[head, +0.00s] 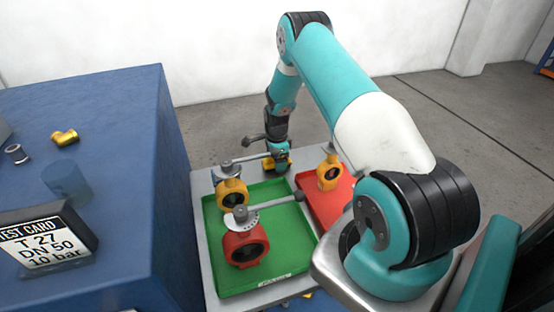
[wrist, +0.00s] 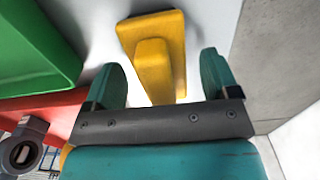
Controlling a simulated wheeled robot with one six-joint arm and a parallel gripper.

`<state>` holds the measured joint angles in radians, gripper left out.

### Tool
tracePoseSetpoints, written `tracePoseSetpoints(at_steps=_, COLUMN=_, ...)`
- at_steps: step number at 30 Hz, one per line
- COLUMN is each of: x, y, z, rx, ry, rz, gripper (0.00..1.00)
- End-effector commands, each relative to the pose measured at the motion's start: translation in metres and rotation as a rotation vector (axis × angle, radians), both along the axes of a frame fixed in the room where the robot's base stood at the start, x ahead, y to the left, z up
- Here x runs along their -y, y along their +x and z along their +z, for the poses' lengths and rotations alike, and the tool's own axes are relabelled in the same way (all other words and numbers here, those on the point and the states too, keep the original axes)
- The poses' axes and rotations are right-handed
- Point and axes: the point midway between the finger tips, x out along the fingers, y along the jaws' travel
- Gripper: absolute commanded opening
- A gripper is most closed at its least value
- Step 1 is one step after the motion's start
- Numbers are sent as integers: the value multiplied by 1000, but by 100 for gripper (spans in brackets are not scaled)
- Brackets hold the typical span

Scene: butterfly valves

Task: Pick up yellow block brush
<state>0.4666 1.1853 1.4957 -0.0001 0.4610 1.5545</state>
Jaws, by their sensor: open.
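The yellow block brush (wrist: 150,45) stands on a pale surface in the wrist view, with a wide yellow base and a narrower raised yellow part. My gripper (wrist: 162,72) is open, with one teal finger on each side of the raised part and visible gaps between. In the head view my gripper (head: 279,152) points down at the far end of the grey table. A yellow piece of the brush (head: 284,163) shows just below it, mostly hidden by the gripper.
A green tray (head: 275,270) holds a red valve (head: 243,244) and a yellow valve (head: 231,193) with long levers. A red tray (head: 335,206) beside it holds another yellow valve (head: 328,174). A tall blue cabinet (head: 135,150) stands left, bearing fittings and a test card (head: 42,242).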

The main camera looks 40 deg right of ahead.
Motion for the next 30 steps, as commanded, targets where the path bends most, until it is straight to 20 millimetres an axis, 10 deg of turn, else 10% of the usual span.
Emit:
tracePoseSetpoints(at_steps=6, x=0, y=0, z=-1, rx=1, ry=0, rz=0, gripper=81)
tracePoseSetpoints(at_steps=14, x=0, y=0, z=-1, rx=0, ry=0, rz=0, gripper=25)
tracePoseSetpoints(at_steps=30, x=1, y=2, z=26, rx=5, ry=-2, rz=0, gripper=25)
